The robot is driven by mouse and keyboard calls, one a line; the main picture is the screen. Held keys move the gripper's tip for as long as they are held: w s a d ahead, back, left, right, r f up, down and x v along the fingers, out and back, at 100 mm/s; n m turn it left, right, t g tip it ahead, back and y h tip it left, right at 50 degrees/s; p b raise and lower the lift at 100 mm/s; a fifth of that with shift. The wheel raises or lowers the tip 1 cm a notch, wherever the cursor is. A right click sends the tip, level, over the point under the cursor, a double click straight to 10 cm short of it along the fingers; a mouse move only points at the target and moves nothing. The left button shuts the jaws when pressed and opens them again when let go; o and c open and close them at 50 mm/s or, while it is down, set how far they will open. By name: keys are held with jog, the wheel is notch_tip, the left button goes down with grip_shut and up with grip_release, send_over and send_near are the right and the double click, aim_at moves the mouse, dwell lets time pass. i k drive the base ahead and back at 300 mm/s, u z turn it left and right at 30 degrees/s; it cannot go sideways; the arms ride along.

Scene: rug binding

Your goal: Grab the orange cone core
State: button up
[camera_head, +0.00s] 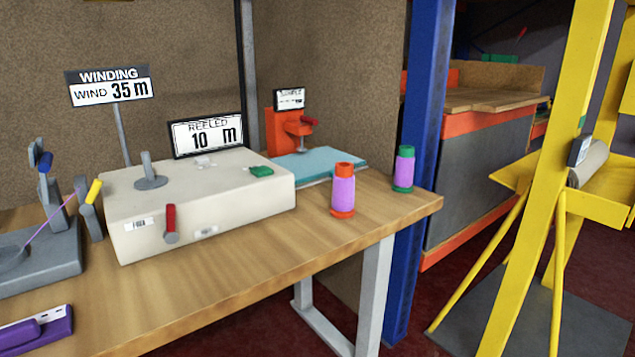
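An orange cone core (343,190) wound with purple yarn stands upright on the wooden table (250,265), near its right end. Its orange top and base show above and below the yarn. A similar core with green ends (404,169) and purple yarn stands upright behind it to the right, apart from it. My gripper is not in view.
A cream winding machine (190,205) with a red lever and signs stands left of the cores. An orange device (290,130) and a teal mat (318,163) lie behind. A blue post (422,110) and yellow frame (530,180) stand right. The table's front right is clear.

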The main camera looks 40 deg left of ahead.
aim_at(343, 200)
jog(key=u, duration=1.25)
